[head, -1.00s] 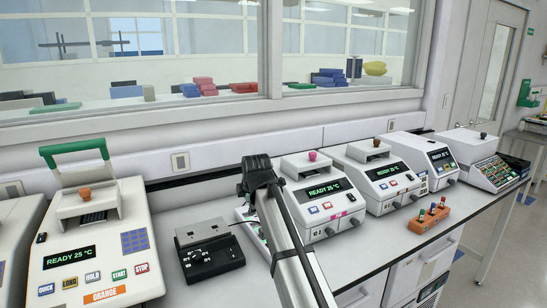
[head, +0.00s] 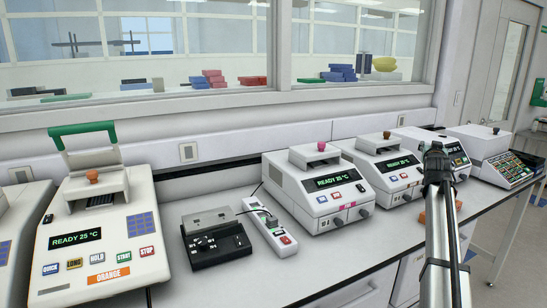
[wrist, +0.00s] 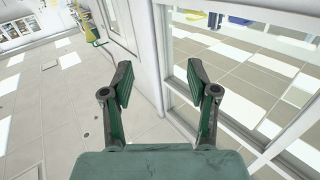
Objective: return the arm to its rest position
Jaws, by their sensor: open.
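My gripper (wrist: 158,85) shows in the wrist view with its two fingers spread wide and nothing between them. Beyond the fingers are a tiled floor, a white wall edge and a window. In the head view my arm rises from the lower right, and its dark upper end (head: 437,165) stands in front of the right-hand cyclers. The fingers cannot be made out in the head view.
Several thermal cyclers line the bench, including the orange-labelled one (head: 105,240) with its green-handled lid raised and the pink-knobbed one (head: 322,195). A black device (head: 215,240) and a white power strip (head: 270,232) lie between them. An orange rack (head: 423,217) is partly hidden behind my arm.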

